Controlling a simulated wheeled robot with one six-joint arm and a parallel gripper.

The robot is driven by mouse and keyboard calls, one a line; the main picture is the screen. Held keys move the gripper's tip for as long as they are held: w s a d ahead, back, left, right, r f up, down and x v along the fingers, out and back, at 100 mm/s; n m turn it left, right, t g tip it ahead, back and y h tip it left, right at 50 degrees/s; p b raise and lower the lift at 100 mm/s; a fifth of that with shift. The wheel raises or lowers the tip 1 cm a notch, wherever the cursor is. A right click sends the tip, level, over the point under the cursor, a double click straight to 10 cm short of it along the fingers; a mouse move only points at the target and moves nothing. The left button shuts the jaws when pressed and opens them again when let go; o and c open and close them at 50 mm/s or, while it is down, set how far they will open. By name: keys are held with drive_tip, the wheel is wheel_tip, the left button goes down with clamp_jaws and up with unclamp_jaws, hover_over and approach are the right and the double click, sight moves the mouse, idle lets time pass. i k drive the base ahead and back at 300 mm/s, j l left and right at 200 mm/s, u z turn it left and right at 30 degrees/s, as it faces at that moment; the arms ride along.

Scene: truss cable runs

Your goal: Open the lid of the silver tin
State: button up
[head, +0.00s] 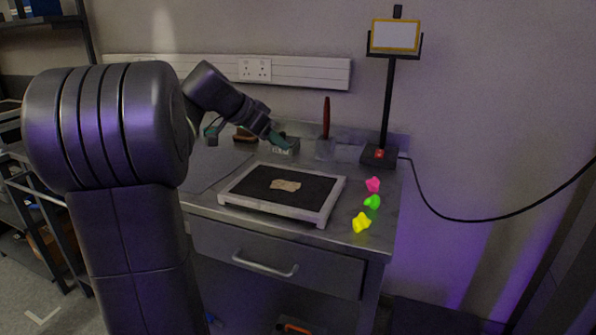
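A small silver-grey box (287,148) with lettering on its front stands at the back of the metal bench; it looks like the silver tin. The lettering is too small to read surely. My gripper (277,140) reaches down to it from the upper left, with teal fingertips at its top left edge. I cannot tell whether the fingers touch it or how far apart they are. The lid cannot be made out clearly, and the fingers partly hide the tin's top.
A pale-framed tray with a dark mat (258,193) lies in front of the tin. A brown brush-like object (244,136) is left. A red-handled tool (326,118) stands right, near a black stand (380,155). Pink (373,184), green (372,202) and yellow (361,222) pieces lie near the right edge.

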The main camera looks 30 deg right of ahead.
sight(292, 140)
drive_tip(key=k+u, duration=0.2)
drive_tip(key=k, duration=0.3)
drive_tip(key=i+z, duration=0.2)
drive_tip(key=i, duration=0.35)
drive_tip(key=i+j+z, duration=0.2)
drive_tip(key=i, duration=0.35)
drive_tip(key=i+j+z, duration=0.2)
drive_tip(key=i, duration=0.35)
